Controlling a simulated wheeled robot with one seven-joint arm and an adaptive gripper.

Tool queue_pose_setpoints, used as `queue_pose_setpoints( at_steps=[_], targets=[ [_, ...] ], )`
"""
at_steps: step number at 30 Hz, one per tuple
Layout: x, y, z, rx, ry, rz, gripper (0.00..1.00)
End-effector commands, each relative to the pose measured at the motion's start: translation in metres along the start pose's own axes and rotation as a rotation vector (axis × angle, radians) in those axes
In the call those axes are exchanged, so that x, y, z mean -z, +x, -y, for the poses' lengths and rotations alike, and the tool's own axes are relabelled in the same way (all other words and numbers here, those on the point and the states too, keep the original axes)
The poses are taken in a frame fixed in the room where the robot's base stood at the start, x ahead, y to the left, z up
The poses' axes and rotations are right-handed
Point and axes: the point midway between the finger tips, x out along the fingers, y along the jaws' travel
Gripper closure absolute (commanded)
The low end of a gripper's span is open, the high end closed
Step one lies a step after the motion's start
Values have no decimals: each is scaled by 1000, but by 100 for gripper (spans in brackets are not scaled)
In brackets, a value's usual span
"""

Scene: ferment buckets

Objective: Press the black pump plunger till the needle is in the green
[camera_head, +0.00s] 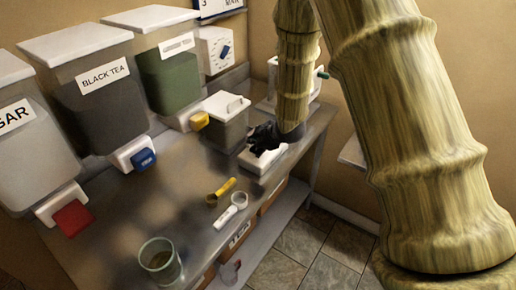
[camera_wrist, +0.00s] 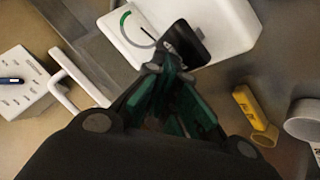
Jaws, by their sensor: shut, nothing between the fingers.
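The white pump unit (camera_head: 262,162) sits on the metal bench below my gripper (camera_head: 262,140); it also shows at the top of the wrist view (camera_wrist: 222,22). Its black plunger (camera_wrist: 190,42) is a dark rounded pad beside a round gauge (camera_wrist: 134,28) with a green arc on its upper left. The needle is too small to read surely. My gripper (camera_wrist: 170,64) is shut and empty, its fingertips at the lower left edge of the plunger in the wrist view. I cannot tell whether they touch it. In the head view the gripper hides the plunger.
A yellow scoop (camera_head: 222,191) and a white scoop (camera_head: 232,209) lie nearer. A glass jar (camera_head: 160,262) stands near the front edge. Large labelled bins (camera_head: 98,100) line the back.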

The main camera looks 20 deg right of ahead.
Motion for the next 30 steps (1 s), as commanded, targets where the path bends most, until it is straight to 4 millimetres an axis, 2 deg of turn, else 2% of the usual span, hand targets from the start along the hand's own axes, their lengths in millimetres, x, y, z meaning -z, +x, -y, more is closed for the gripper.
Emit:
queue_pose_setpoints(
  at_steps=[30],
  targets=[
    [-5, 7, 5, 1, 0, 1, 100]
  ],
)
